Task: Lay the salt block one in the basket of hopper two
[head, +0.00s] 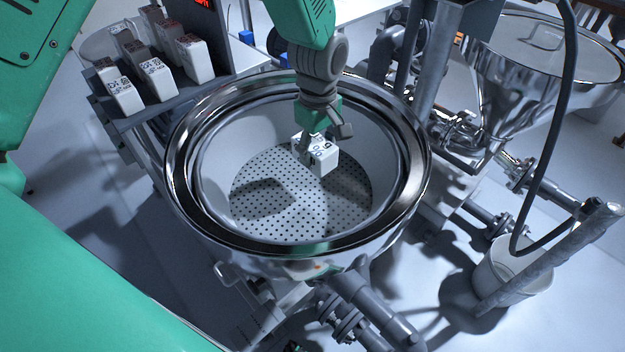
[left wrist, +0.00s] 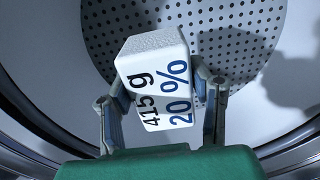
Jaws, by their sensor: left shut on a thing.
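My left gripper (head: 323,135) reaches down inside the rim of the near steel hopper (head: 178,165). It is shut on a white salt block (head: 324,160) and holds it over the perforated basket floor (head: 300,208). In the left wrist view the block (left wrist: 155,70) sits between both fingers of the gripper (left wrist: 160,105) and shows the print "20 %" and "415 g". The perforated floor (left wrist: 245,45) lies beyond it. I cannot tell whether the block touches the floor. My right gripper is not in view.
Several white and brown blocks (head: 157,78) stand on a grey stepped rack (head: 185,98) at the upper left. A second steel hopper (head: 510,85) stands at the upper right, with pipes (head: 475,160) below. A white bucket (head: 510,275) with a hose stands at the lower right.

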